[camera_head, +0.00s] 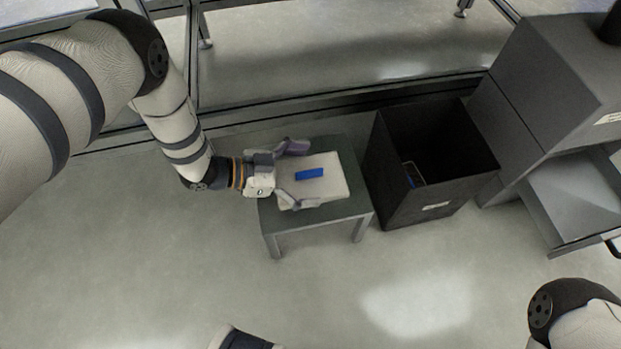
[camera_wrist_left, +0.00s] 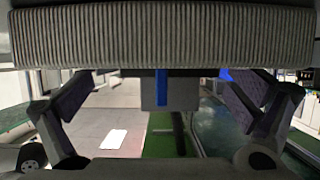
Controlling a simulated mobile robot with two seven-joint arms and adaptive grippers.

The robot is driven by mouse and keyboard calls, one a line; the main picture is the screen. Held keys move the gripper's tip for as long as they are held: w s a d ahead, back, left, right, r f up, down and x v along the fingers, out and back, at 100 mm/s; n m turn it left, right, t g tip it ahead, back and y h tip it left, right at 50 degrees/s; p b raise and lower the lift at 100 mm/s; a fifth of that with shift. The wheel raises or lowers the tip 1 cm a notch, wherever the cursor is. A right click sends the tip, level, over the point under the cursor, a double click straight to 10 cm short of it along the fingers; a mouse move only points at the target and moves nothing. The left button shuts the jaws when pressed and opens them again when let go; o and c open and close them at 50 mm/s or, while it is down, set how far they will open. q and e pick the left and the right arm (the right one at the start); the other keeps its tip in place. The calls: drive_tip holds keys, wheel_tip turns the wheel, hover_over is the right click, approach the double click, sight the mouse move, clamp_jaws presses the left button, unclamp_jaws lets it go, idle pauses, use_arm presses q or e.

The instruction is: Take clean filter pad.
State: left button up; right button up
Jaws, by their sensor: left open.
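A pale, flat filter pad (camera_head: 335,177) with a blue strip on top lies on a small dark table (camera_head: 347,208). My left gripper (camera_head: 296,174) reaches in from the left, its jaws open. One finger is near the pad's far edge, the other near its front edge; I cannot tell whether they touch it. In the left wrist view, a pale ribbed band (camera_wrist_left: 160,36) spans the top, close to the camera and likely the pad's edge. The two fingers of the left gripper (camera_wrist_left: 165,98) stand apart below it. My right gripper is not in view.
A grey cabinet (camera_head: 545,95) with an open drawer (camera_head: 575,200) is farther right. A dark frame rail (camera_head: 340,102) runs behind. The front floor is clear.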

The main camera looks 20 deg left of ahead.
use_arm(q)
drive_tip(key=shift+w, duration=0.1)
drive_tip(key=c, duration=1.7)
drive_tip(key=shift+f, duration=0.1)
drive_tip(key=shift+c, duration=1)
